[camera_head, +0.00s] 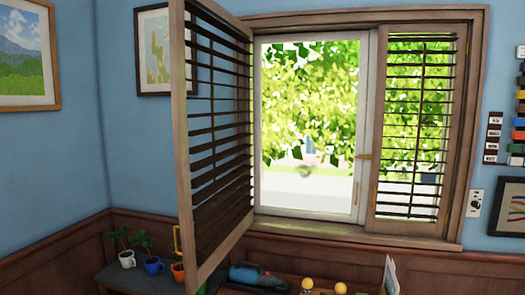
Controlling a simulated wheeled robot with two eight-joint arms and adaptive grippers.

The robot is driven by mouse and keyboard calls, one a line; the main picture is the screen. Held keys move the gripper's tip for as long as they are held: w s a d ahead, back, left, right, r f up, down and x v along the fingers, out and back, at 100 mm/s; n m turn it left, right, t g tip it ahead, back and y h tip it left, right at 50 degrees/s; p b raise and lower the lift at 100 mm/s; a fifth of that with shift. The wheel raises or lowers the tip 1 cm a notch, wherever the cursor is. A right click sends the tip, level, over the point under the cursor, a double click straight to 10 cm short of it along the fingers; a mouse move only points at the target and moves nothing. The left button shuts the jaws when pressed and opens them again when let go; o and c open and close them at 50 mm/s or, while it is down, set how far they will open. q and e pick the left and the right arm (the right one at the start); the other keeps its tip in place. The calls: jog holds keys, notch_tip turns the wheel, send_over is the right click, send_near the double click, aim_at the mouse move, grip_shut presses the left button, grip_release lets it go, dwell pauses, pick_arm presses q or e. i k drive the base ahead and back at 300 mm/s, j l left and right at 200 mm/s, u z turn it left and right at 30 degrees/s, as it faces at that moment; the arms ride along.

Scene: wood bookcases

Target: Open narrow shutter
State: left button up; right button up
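The narrow shutter (418,130) has dark slats in a wooden frame. It covers the right part of the window and looks flat against the opening, so it appears shut. A second louvred shutter (180,150) on the left is swung out from the wall. A small brass-coloured handle (363,157) is on the white window frame, near the narrow shutter's left edge. Neither of my grippers shows in the head view, so I cannot see their state or place.
Below the window are a blue power tool (258,277), two yellow round things (307,284) and an upright card or booklet (391,275). Small potted plants (127,259) stand on a dark surface at the lower left. A framed picture (507,212) and a switch plate (475,204) are right of the window.

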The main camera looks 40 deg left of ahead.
aim_at(435, 229)
jog(key=i+u, duration=0.45)
jog(key=i+l+u, duration=0.2)
jog(key=i+u, duration=0.15)
jog(key=u, duration=0.15)
jog(key=i+j+u, duration=0.1)
jog(key=u, duration=0.3)
jog(key=i+u, duration=0.25)
jog(key=u, duration=0.15)
jog(key=i+u, duration=0.2)
jog(key=u, duration=0.25)
jog(key=i+j, duration=0.2)
jog(key=i, duration=0.25)
jog(key=i+j+z, duration=0.1)
jog(key=i, duration=0.35)
jog(key=i+j+z, duration=0.25)
jog(key=z, duration=0.2)
jog(key=i+j+z, duration=0.25)
jog(key=j+z, duration=0.25)
jog(key=i+j+z, duration=0.15)
jog(key=j+z, duration=0.15)
jog(key=z, duration=0.15)
jog(key=j+z, duration=0.5)
jog(key=i+l, duration=0.05)
